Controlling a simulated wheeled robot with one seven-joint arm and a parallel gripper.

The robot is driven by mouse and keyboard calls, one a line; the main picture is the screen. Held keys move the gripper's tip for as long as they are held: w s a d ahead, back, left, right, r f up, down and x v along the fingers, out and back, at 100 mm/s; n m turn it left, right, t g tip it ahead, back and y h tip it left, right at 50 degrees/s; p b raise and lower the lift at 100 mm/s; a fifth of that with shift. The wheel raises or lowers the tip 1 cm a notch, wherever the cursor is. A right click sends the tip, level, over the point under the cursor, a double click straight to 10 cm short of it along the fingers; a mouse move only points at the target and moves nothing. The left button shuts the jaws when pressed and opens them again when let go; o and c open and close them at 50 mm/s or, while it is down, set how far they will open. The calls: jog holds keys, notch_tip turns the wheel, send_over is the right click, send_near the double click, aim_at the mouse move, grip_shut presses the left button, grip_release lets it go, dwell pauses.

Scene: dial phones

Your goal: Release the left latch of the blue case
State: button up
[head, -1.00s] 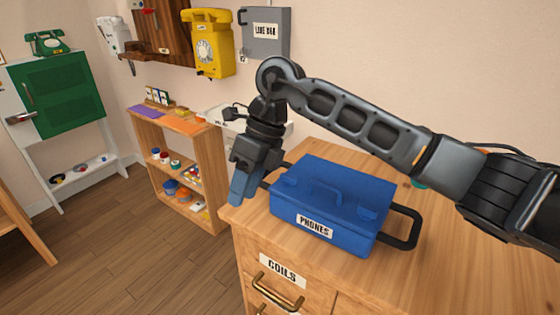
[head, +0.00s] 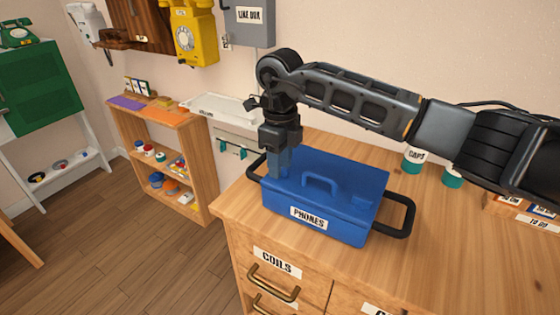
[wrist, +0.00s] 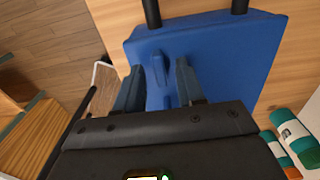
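The blue case (head: 340,225), labelled PHONES, sits shut on the wooden desk; it also fills the upper middle of the wrist view (wrist: 225,60). A lid handle (head: 321,180) stands on its top, with black side handles at both ends. My gripper (head: 281,168) points down over the left end of the lid and hides the left latch in the head view. In the wrist view the gripper's two fingers (wrist: 159,88) are apart. A small blue raised piece (wrist: 168,102), apparently the left latch, shows between them, partly hidden by the gripper body. I cannot tell whether the fingers touch it.
Teal-and-white cans (head: 413,160) and a small wooden box (head: 525,212) stand to the right on the desk (head: 440,270). A white tray (head: 225,108) and a low shelf (head: 165,120) are to the left. The desk front has drawers and clear top space beside the case.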

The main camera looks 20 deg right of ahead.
jog(key=shift+f, duration=0.2)
jog(key=shift+c, duration=0.2)
grip_shut()
